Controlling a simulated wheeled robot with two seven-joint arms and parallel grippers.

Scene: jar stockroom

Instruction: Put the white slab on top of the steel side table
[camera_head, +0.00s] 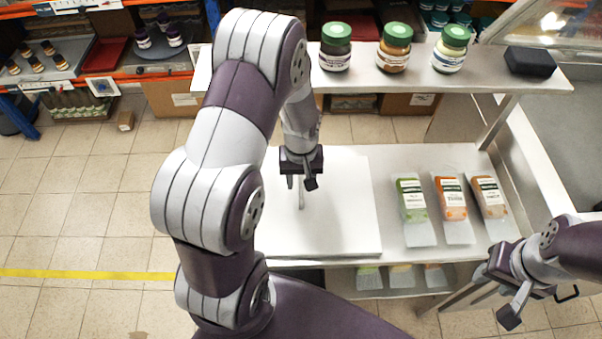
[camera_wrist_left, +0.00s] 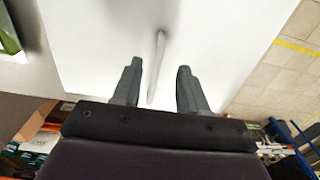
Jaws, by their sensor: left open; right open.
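The white slab (camera_head: 345,215) lies flat on the left part of a pale table (camera_head: 450,158) in the head view. A thin grey handle (camera_head: 302,200) stands out on its top. My left gripper (camera_head: 301,184) is open just above the slab, over the handle. In the left wrist view the handle (camera_wrist_left: 157,60) shows between the fingertips of the left gripper (camera_wrist_left: 160,76), with the slab (camera_wrist_left: 225,45) behind; I cannot tell their exact gap. My right gripper (camera_head: 496,303) is open and empty at the lower right. I cannot tell which surface is the steel side table.
Green, orange and brown pouches (camera_head: 411,199) (camera_head: 452,197) (camera_head: 489,196) lie right of the slab. A raised shelf behind holds three green-lidded jars (camera_head: 335,48) (camera_head: 394,48) (camera_head: 451,49) and a black box (camera_head: 530,62). Open tiled floor (camera_head: 85,200) lies to the left.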

